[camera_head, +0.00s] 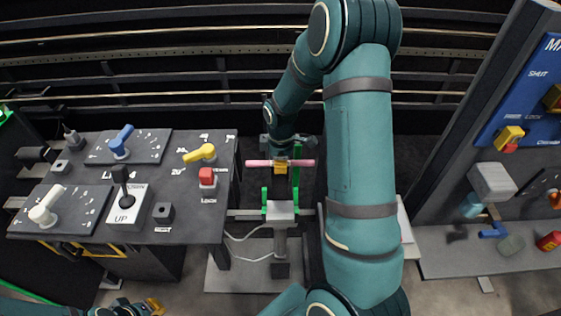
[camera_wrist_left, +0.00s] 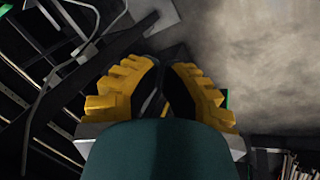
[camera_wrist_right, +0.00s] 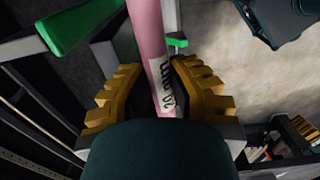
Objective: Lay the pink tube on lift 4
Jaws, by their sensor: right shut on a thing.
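The pink tube (camera_head: 256,163) lies level across my right gripper (camera_head: 281,171) in the head view, a little beyond the lift. In the right wrist view the tube (camera_wrist_right: 147,35) runs between the shut fingers (camera_wrist_right: 165,85), with a dark-lettered pale label near the grip. A lift with a grey block (camera_head: 281,211) and green uprights (camera_head: 265,199) stands just in front of the tube. I cannot read its number. My left gripper (camera_head: 152,307) is low at the bottom left, empty. Its fingertips (camera_wrist_left: 166,75) are close together in the left wrist view.
A control desk (camera_head: 180,225) with levers and knobs stands left of the lift. A grey panel with a blue board (camera_head: 525,90) stands at the right. Dark rails (camera_head: 150,75) run across the back. Cables (camera_head: 245,258) hang beside the lift post.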

